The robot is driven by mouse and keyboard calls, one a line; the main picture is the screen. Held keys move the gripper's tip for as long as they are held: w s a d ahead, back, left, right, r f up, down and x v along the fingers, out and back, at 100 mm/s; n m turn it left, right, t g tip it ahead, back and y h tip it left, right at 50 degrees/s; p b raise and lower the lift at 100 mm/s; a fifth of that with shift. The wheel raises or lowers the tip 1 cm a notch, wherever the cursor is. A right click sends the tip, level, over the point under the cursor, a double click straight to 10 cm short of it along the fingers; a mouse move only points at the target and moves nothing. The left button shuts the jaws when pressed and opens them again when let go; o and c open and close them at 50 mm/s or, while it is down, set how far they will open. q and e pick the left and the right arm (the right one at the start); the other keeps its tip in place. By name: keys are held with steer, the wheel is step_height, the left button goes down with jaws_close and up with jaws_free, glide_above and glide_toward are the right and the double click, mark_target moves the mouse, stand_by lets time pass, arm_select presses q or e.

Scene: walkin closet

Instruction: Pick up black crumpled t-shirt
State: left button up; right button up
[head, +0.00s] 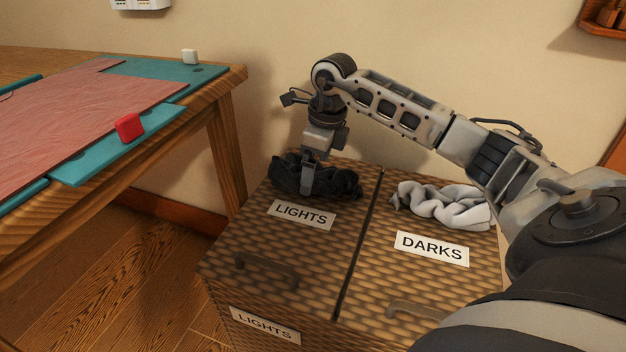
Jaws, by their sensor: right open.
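The black crumpled t-shirt (343,184) lies in a loose heap on the left lid of a wicker hamper, behind the "LIGHTS" label. My right gripper (308,186) points down over the middle of the shirt from above. Its fingers reach down to the cloth and overlap it in the picture. The gripper is open; the far finger is hard to make out, and I cannot tell whether cloth lies between the fingers. My left gripper is not in view.
The wicker hamper (300,240) has a second lid at right, labelled "DARKS" (432,248), with a white crumpled garment (445,204) on it. The wall is close behind.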

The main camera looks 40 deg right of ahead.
mark_target(315, 177)
step_height(315, 177, down, 3)
steer(key=shift+w+f+b, duration=0.1)
steer(key=shift+w+b, duration=0.05)
steer(key=shift+b, duration=0.3)
steer(key=shift+w+f, duration=0.1)
steer(key=shift+f, duration=0.05)
steer(key=c, duration=1.1)
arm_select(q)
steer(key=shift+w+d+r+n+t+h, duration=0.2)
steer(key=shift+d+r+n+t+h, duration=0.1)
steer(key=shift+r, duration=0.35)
